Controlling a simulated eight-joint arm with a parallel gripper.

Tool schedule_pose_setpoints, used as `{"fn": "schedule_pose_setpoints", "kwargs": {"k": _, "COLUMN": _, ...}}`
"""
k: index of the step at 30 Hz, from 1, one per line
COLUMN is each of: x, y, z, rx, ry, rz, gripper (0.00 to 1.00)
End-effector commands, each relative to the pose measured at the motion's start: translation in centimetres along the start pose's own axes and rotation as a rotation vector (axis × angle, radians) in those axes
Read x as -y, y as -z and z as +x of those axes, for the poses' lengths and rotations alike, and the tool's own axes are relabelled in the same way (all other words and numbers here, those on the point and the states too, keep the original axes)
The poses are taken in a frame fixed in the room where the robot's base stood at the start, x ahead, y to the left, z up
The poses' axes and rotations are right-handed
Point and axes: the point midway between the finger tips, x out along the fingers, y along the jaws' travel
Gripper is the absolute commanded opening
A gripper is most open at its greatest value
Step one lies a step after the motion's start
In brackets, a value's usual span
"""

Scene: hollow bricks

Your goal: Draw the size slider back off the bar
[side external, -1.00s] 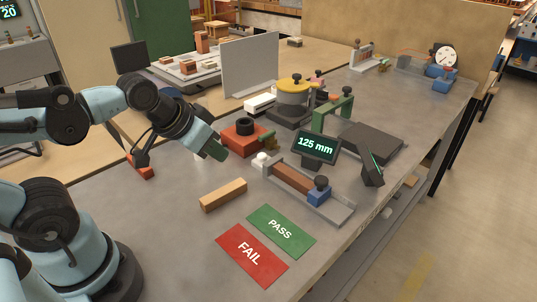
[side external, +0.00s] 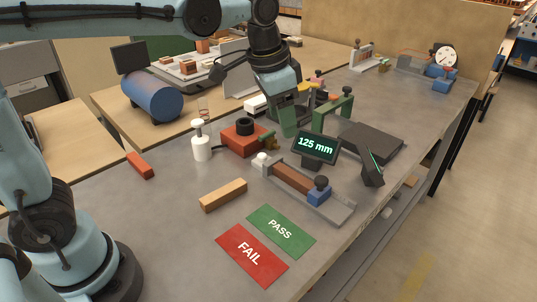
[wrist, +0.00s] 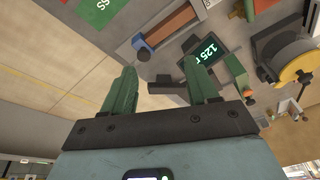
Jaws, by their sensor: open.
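The size slider (side external: 319,193) is a blue block with a black knob, at the near right end of a grey bar (side external: 342,211). A brown brick (side external: 292,178) lies along the bar, its near end against or very close to the slider. A display (side external: 316,147) behind reads 125 mm. My gripper (side external: 288,128) is up behind the display, left of the green arch, apart from the slider. In the wrist view the slider (wrist: 141,47) shows beyond my green fingers (wrist: 160,72), which are spread and empty.
The display and a dark upright reader (side external: 371,168) stand close beside the bar. A green arch (side external: 333,110) and an orange block (side external: 243,138) are near my gripper. Green PASS (side external: 281,231) and red FAIL (side external: 251,255) mats lie in front. A tan brick (side external: 223,195) lies left.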

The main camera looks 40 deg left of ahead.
Motion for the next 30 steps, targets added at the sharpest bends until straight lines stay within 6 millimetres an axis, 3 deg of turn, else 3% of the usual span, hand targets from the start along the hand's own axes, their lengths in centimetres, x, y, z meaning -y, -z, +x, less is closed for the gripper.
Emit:
{"fn": "schedule_pose_setpoints", "kwargs": {"k": 6, "x": -1.6, "y": 4.7, "z": 1.5, "rx": 0.116, "ry": -0.054, "rz": 0.163, "gripper": 0.59}}
{"fn": "schedule_pose_setpoints", "kwargs": {"k": 12, "x": -3.0, "y": 7.1, "z": 3.1, "rx": 0.196, "ry": -0.094, "rz": 0.273, "gripper": 0.59}}
{"fn": "schedule_pose_setpoints", "kwargs": {"k": 23, "x": -3.7, "y": 7.7, "z": 4.9, "rx": 0.229, "ry": -0.111, "rz": 0.319, "gripper": 0.59}}
{"fn": "schedule_pose_setpoints", "kwargs": {"k": 30, "x": -4.0, "y": 6.7, "z": 8.4, "rx": 0.228, "ry": -0.110, "rz": 0.317, "gripper": 0.59}}
